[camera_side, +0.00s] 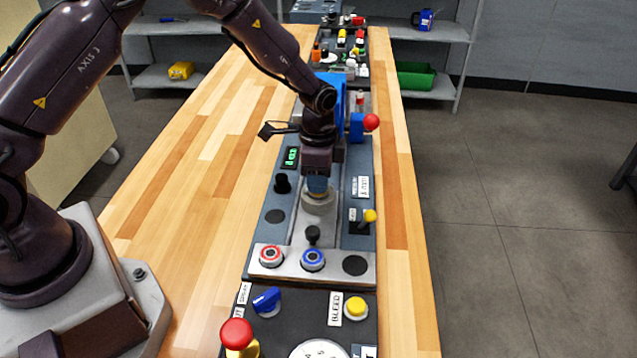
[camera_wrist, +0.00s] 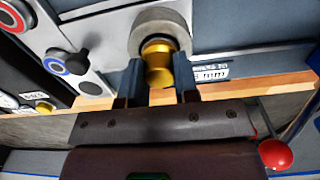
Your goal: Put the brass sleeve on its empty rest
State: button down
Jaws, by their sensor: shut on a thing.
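The brass sleeve (camera_wrist: 157,65) shows in the wrist view between the two blue fingers of my gripper (camera_wrist: 158,78), which are shut on it. Its far end meets or overlaps a round grey holder (camera_wrist: 162,20). I cannot tell whether the sleeve touches this holder or sits in it. In the side view my gripper (camera_side: 317,185) points down directly over the grey holder (camera_side: 319,204) on the panel's metal strip. The sleeve is mostly hidden there by the fingers. I cannot make out a separate empty rest.
A black knob (camera_side: 313,235) stands in front of the holder, with a red button (camera_side: 271,256) and a blue button (camera_side: 313,260) nearby. The wooden bench (camera_side: 180,185) is clear at left.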

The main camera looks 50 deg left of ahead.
jog(key=shift+r, duration=0.25)
jog(key=shift+r, duration=0.7)
jog(key=shift+r, duration=0.1)
jog(key=shift+r, duration=2.9)
